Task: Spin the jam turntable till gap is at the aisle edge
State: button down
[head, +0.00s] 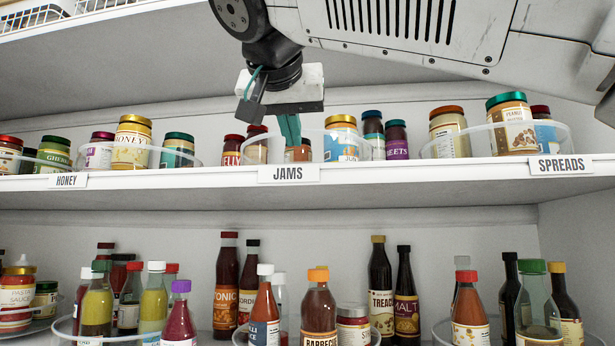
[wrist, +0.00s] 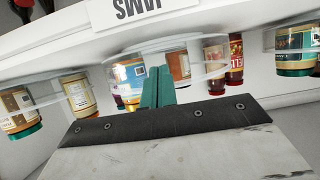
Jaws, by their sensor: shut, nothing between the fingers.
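The jam turntable (head: 262,152) is a clear-rimmed round tray on the upper shelf, behind the JAMS label (head: 288,173). A gold-lidded jar with a blue and orange label (head: 341,140) stands at its right, and a small brown jar (head: 299,152) is partly hidden behind my fingers. The front left of the tray looks bare. My gripper (head: 290,130) is shut and empty, its green fingers pointing down at the tray. The wrist view, upside down, shows the fingers (wrist: 158,92) against the tray's rim (wrist: 165,44). I cannot tell whether they touch it.
The honey turntable (head: 188,157) is to the left and the spreads turntable (head: 440,147) to the right, both with jars. Red-lidded jars (head: 232,150) and dark jars (head: 396,140) stand close around the jam tray. Bottles fill the lower shelf; another shelf is above.

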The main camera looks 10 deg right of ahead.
dwell(0.3)
jog(key=shift+d, duration=0.85)
jog(key=shift+s+a, duration=0.25)
jog(key=shift+s, duration=0.65)
jog(key=shift+s+a, duration=0.2)
jog(key=shift+s, duration=0.65)
jog(key=v, duration=0.7)
jog(key=shift+s, duration=0.35)
jog(key=shift+a+r, duration=0.15)
